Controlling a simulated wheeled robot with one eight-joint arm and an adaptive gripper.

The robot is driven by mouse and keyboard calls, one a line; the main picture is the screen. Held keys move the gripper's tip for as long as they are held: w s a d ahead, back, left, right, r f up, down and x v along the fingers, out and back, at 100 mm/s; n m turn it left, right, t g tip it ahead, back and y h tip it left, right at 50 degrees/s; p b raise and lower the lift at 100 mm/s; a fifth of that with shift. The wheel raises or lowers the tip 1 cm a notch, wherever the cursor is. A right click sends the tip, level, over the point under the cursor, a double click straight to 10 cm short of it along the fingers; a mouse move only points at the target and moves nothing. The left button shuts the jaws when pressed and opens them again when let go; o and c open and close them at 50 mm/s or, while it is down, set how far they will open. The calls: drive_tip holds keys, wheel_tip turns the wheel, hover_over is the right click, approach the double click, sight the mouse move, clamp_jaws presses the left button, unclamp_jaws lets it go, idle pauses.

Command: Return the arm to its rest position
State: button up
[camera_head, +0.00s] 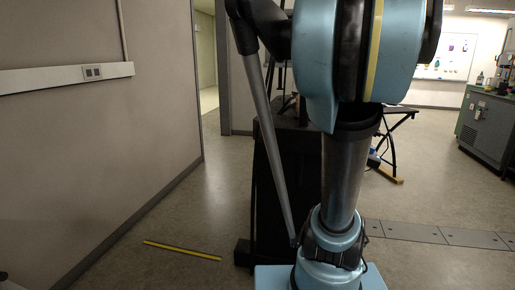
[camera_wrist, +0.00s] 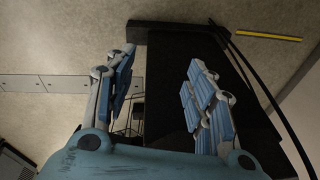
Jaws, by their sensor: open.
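My arm (camera_head: 345,165) fills the middle of the head view, with a large blue joint at the top and a dark grey tube running down to a blue joint at the bottom edge. My gripper is not visible in the head view. In the wrist view my gripper (camera_wrist: 160,62) has its two blue-padded fingers spread well apart, with nothing held between them. A black stand (camera_wrist: 170,50) lies beyond the fingers. In the head view the black stand (camera_head: 272,190) is behind my arm and partly hidden by it.
A yellow floor strip (camera_head: 182,250) lies left of the stand, and a wall (camera_head: 80,140) runs along the left. A grey cabinet (camera_head: 488,125) stands at the right. Floor plates (camera_head: 440,235) cross the floor right of my arm. Open floor shows between the arm and cabinet.

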drive_tip(key=s+a+f+n, duration=0.4)
drive_tip(key=s+a+f, duration=0.6)
drive_tip(key=s+f, duration=0.2)
drive_tip(key=shift+s+a+n, duration=0.25)
drive_tip(key=shift+a+n, duration=0.05)
drive_tip(key=shift+n, duration=0.1)
drive_tip(key=shift+w+f, duration=0.25)
drive_tip(key=shift+w, duration=0.2)
idle(0.4)
